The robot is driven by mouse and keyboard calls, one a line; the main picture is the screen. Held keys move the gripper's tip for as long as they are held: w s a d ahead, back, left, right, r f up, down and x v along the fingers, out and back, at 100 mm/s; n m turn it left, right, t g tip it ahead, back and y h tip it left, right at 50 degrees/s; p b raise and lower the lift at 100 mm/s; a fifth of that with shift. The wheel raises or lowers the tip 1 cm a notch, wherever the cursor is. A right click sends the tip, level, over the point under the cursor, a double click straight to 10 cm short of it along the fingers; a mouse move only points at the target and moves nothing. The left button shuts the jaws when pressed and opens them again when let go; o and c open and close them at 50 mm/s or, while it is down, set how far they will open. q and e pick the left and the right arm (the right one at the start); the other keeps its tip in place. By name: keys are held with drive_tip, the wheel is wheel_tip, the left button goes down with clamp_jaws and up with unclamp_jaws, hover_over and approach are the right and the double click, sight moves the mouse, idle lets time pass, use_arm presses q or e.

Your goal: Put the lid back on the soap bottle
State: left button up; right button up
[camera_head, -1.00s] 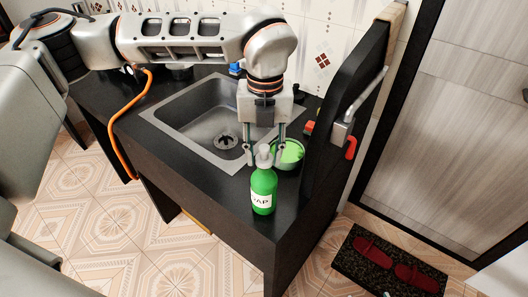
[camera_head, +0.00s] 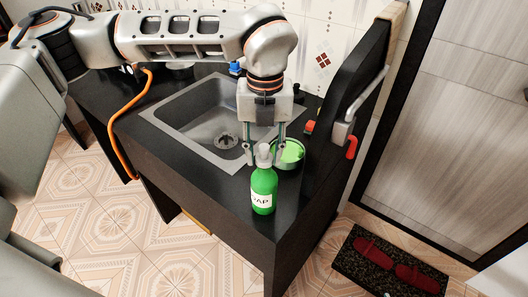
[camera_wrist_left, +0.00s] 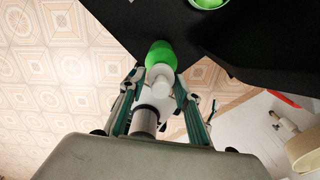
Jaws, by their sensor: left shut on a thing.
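The green soap bottle (camera_head: 263,190) stands upright on the black counter near its front right corner, with a white label. The pale lid (camera_head: 263,155) is at the bottle's top, between the fingers of my left gripper (camera_head: 265,157). In the left wrist view the white lid (camera_wrist_left: 160,92) lines up with the green bottle (camera_wrist_left: 161,54); whether it is fully seated cannot be told. My left gripper is shut on the lid (camera_wrist_left: 158,100). My right gripper is not in view.
A bowl with green contents (camera_head: 289,153) stands close behind and right of the bottle. The sink (camera_head: 210,118) is to the left. A black upright panel (camera_head: 345,100) rises on the right. The counter's front edge is near the bottle.

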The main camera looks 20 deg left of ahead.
use_arm(q)
drive_tip(key=shift+f+b, duration=0.2)
drive_tip(key=shift+b, duration=0.1)
idle(1.3)
drive_tip(key=o, duration=1.3)
drive_tip(key=shift+c, duration=0.2)
drive_tip(key=shift+r+p, duration=1.8)
drive_tip(key=shift+r, duration=1.75)
clamp_jaws()
